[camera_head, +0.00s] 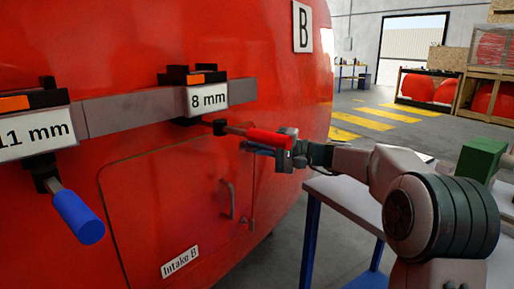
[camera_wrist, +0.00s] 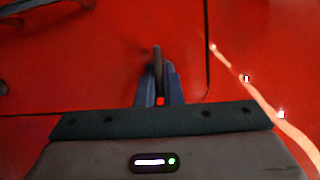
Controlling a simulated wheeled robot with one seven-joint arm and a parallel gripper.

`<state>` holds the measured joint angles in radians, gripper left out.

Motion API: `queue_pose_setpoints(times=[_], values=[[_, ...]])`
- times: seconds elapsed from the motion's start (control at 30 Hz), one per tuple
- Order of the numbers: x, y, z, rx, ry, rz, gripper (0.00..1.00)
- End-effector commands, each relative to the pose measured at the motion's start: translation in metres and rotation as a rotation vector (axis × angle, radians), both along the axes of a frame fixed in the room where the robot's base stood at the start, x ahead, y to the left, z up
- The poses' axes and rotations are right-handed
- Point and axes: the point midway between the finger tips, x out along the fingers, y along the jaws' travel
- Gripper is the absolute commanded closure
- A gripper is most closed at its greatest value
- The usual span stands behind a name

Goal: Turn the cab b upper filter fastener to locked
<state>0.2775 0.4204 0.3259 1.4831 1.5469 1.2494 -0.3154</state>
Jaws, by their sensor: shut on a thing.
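The Intake B door (camera_head: 150,205) is a red panel in the red nosecone, outlined by a thin seam. The upper fastener (camera_head: 243,146) is a small dark piece near the door's top right corner. My gripper (camera_head: 258,149) reaches it from the right, partly hidden behind a red tool handle. In the wrist view my blue fingers (camera_wrist: 159,92) are shut on the fastener's dark, narrow grip (camera_wrist: 157,62), which points up in the picture. A small red spot shows between the fingers. The fastener's base is mostly hidden, and I cannot tell its locked state.
The 8 mm holder (camera_head: 195,83) carries the red-handled driver (camera_head: 262,136), close to my gripper. The 11 mm holder (camera_head: 35,105) carries a blue-handled driver (camera_head: 77,217). A curved door handle (camera_head: 230,202) lies below. A table (camera_head: 345,200) stands at right, below my arm.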

Motion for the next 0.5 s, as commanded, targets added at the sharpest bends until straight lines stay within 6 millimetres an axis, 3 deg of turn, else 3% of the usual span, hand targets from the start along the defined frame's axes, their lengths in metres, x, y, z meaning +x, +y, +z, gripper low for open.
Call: queue_pose_setpoints(times=[0.03, 0.1, 0.13, 0.5], values=[[0.0005, -0.0005, 0.0001, 0.001, 0.001, -0.002, 1.0], [0.0005, -0.0005, 0.0001, 0.001, 0.001, -0.002, 0.74], [0.0004, -0.0004, 0.0001, 0.001, 0.001, -0.002, 0.72], [-0.0014, -0.0068, 0.0003, -0.001, 0.0, -0.002, 0.72]])
